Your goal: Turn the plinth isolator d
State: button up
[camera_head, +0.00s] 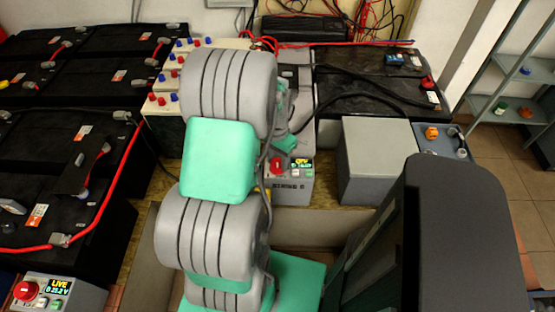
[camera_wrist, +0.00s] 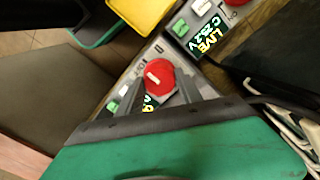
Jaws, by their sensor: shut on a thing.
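In the wrist view my gripper (camera_wrist: 160,84) is shut on the red rotary knob (camera_wrist: 159,73) of a grey isolator box, one finger on each side. The knob has a pale mark on its top. The isolator's display (camera_wrist: 149,104) is lit but mostly hidden by the fingers, so I cannot read its letter. A green button (camera_wrist: 112,107) shows to its left. In the head view an isolator (camera_head: 290,188) with a red knob and lit display stands just below the end of my arm. My gripper's fingertips are hidden there.
Beside the gripped isolator, another isolator's display (camera_wrist: 206,37) reads LIVE C. Another live isolator (camera_head: 60,291) stands at lower left in the head view. Black batteries (camera_head: 80,150) with red cables fill the left. A grey box (camera_head: 378,160) stands right of my arm.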

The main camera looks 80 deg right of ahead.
aim_at(277, 161)
jog(key=shift+d+r, duration=0.1)
jog(key=o, duration=1.4)
jog(key=shift+c, duration=0.2)
notch_tip(277, 161, up, 8)
jog(key=shift+w+f, duration=0.1)
jog(key=shift+f, duration=0.05)
